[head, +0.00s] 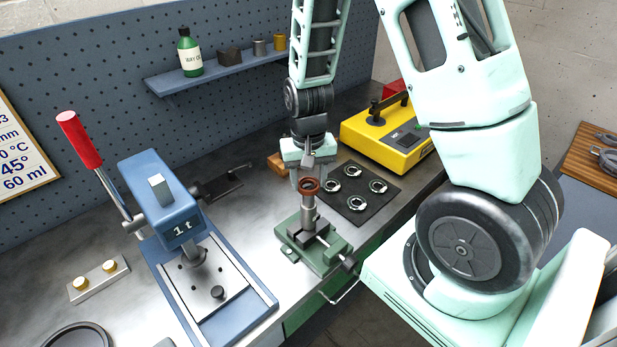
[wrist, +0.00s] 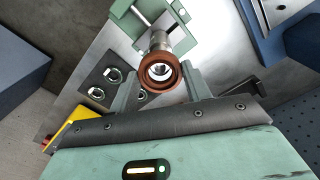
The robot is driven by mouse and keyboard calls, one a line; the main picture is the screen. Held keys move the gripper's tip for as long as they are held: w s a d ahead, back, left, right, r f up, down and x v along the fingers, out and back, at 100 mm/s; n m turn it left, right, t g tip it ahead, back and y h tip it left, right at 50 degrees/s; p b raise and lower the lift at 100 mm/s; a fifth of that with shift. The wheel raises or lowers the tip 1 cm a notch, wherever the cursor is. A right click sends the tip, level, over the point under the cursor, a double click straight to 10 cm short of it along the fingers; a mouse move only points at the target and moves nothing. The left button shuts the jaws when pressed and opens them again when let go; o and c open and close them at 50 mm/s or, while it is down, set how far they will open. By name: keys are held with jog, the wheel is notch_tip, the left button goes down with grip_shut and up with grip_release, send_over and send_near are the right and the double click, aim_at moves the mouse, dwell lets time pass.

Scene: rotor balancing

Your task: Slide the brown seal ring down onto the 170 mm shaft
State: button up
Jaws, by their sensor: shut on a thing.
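The brown seal ring (head: 309,185) is between the fingertips of my gripper (head: 306,178), at the top end of the upright metal shaft (head: 309,214). The shaft stands in a green vise (head: 327,261). In the wrist view the ring (wrist: 147,75) sits between the two fingers of my gripper (wrist: 160,85). The shaft (wrist: 160,41) runs away behind the ring, and its bright end shows through the ring's hole, roughly in line with it. I cannot tell whether the ring is just above the shaft's end or slightly around it.
A dark mat (head: 350,203) with several metal rings lies right of the vise. A yellow device (head: 385,143) stands behind it. A blue press (head: 190,235) with a red-handled lever (head: 80,140) stands to the left. A wall shelf (head: 210,76) holds a green bottle (head: 189,55).

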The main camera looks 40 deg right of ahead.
jog(key=shift+f+b, duration=1.9)
jog(key=shift+f, duration=0.65)
jog(key=o, duration=1)
jog(key=shift+c, duration=0.4)
notch_tip(320, 180, up, 9)
jog(key=p, duration=0.8)
jog(key=shift+r, duration=0.1)
